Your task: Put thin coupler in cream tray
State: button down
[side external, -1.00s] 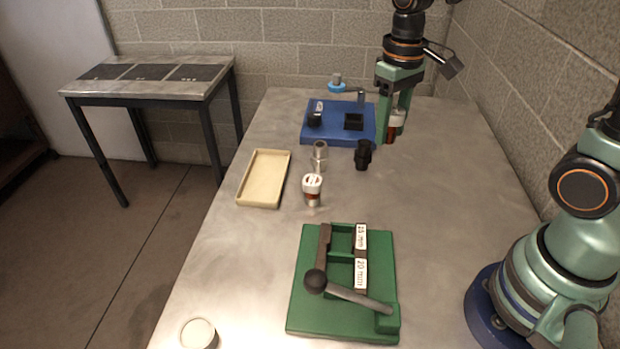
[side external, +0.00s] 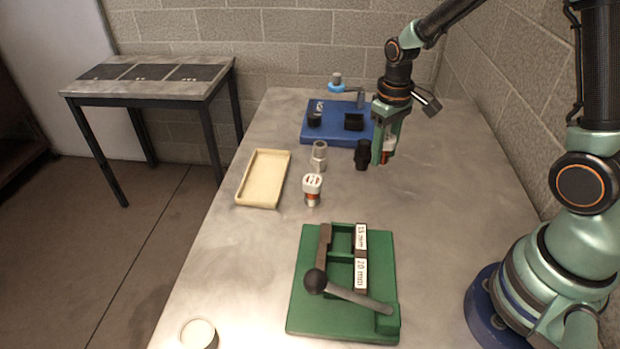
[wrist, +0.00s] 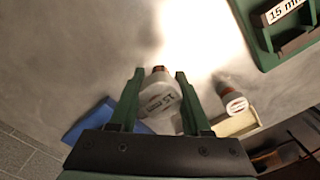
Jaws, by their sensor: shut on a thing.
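My gripper (side external: 384,152) is shut on a coupler (side external: 389,150) with a pale body and a copper-coloured end. In the wrist view the coupler (wrist: 160,94) sits between both fingers and its label reads 15 mm; I take it as the thin coupler. Whether it clears the table is hard to tell. The cream tray (side external: 247,193) lies empty on the table, well left of my gripper. A similar white-capped coupler (side external: 312,187) stands between the tray and my gripper; its marking is not readable.
A black fitting (side external: 362,154) stands just left of my gripper. A grey metal fitting (side external: 319,156) stands near the tray. A blue board (side external: 312,133) with fixtures is behind. A green jig (side external: 310,318) with a lever is in front. Bare tabletop lies between gripper and jig.

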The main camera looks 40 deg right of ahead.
aim_at(387, 137)
jog(key=shift+f, duration=3.9)
jog(key=shift+c, duration=1.8)
grip_release()
jog(key=shift+f, duration=0.15)
notch_tip(387, 137, up, 13)
jog(key=shift+f, duration=0.2)
jog(key=s+a+r+t, duration=0.4)
jog(key=s+r, duration=0.4)
jog(key=r, duration=0.3)
jog(key=shift+a+r+t, duration=0.35)
jog(key=shift+a+t, duration=0.05)
jog(key=shift+t, duration=0.2)
jog(key=shift+o, duration=0.4)
jog(key=shift+s+a+r, duration=0.15)
jog(key=shift+s, duration=0.25)
